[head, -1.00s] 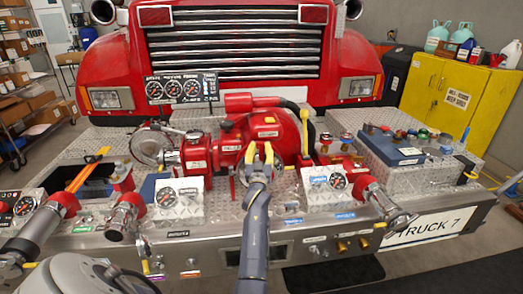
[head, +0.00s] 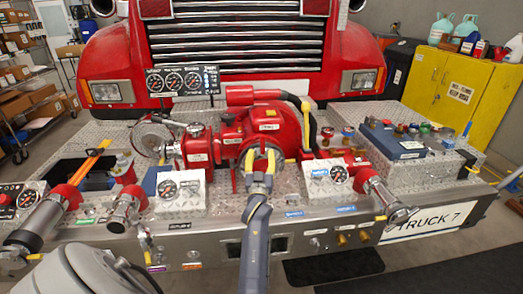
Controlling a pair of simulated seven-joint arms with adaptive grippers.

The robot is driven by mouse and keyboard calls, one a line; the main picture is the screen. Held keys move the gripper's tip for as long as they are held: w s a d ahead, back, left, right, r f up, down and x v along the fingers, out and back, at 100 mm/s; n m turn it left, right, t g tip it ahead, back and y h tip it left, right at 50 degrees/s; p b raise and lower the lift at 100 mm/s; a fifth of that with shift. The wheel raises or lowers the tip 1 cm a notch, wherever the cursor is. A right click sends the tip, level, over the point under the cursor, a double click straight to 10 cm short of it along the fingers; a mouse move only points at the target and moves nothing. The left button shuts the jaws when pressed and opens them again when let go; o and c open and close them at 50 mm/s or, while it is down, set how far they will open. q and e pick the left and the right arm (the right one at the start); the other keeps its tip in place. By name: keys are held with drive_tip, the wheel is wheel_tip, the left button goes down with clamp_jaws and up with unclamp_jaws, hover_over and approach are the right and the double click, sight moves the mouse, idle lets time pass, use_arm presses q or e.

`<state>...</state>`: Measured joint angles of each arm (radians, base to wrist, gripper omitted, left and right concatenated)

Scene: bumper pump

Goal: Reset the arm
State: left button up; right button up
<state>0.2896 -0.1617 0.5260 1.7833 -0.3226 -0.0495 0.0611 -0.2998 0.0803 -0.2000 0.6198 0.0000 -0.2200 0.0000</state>
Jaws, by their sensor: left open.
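My left gripper (head: 261,160), with yellow fingertips, is in front of the red pump (head: 272,128) at the middle of the bumper. Its fingers are apart and point away from me toward the pump's front. I see nothing held between them. Whether the fingertips touch the pump cannot be told, as the gripper hides part of it. My left arm (head: 254,235) rises from the bottom middle of the view. My right gripper is not in view.
Red-collared pipe fittings (head: 125,208) flank my arm on the left, with another (head: 378,190) on the right. A yellow lever (head: 306,125) stands right of the pump. A yellow cabinet (head: 450,95) is at right.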

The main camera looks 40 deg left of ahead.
use_arm(q)
drive_tip(key=shift+s+d+f, duration=0.1)
drive_tip(key=shift+s+d, duration=0.1)
drive_tip(key=shift+s, duration=0.1)
